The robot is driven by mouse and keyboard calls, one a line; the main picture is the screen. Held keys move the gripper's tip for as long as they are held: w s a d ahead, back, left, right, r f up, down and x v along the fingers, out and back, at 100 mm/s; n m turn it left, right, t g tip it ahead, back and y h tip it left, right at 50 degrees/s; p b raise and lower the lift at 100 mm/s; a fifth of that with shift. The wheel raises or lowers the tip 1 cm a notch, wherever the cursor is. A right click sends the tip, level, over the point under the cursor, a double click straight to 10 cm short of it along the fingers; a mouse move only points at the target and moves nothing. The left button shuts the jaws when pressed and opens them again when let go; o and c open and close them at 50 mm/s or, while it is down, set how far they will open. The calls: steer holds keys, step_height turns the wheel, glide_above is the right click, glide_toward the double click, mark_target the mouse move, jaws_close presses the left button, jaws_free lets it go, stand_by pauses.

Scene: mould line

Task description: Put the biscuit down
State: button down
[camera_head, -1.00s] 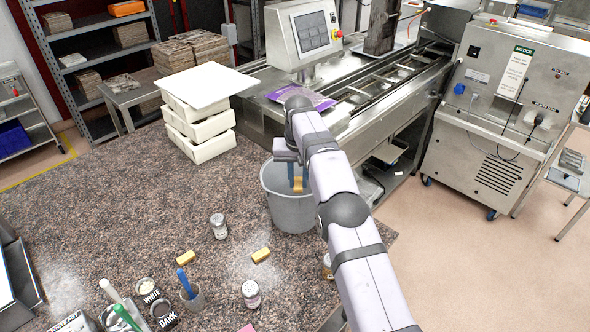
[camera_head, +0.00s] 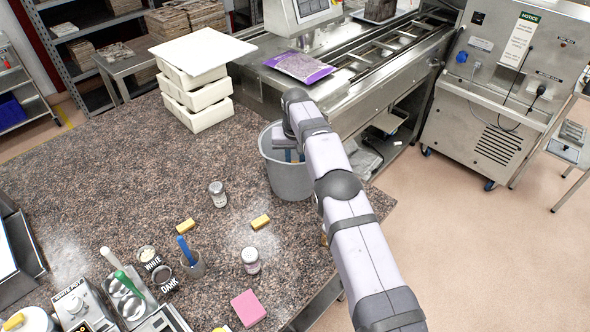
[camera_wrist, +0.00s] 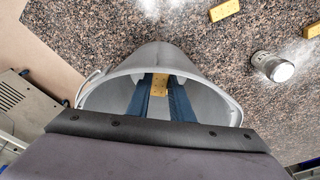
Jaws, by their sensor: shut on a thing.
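A golden biscuit (camera_wrist: 160,85) is held between the two blue fingers of my gripper (camera_wrist: 167,100) in the wrist view. My gripper (camera_head: 289,156) is shut on it and points down into the mouth of a grey bucket (camera_head: 288,180). The bucket also shows in the wrist view (camera_wrist: 220,97), its rim around the fingers. The biscuit is hidden in the head view. Whether it touches the bucket's inside cannot be told. Two other biscuits lie on the speckled worktop, one to the left (camera_head: 185,226) and one nearer the bucket (camera_head: 260,222).
A lidded jar (camera_head: 218,194) and another jar (camera_head: 250,260) stand on the worktop (camera_head: 120,190). White stacked trays (camera_head: 197,105) stand behind, left of the bucket. Small cups and a pink sponge (camera_head: 248,308) are at the front. The worktop left of the bucket is mostly clear.

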steer(key=shift+f+p, duration=0.8)
steer(key=shift+f, duration=1.05)
steer(key=shift+f, duration=0.15)
steer(key=shift+f+b, duration=0.3)
steer(key=shift+b, duration=0.25)
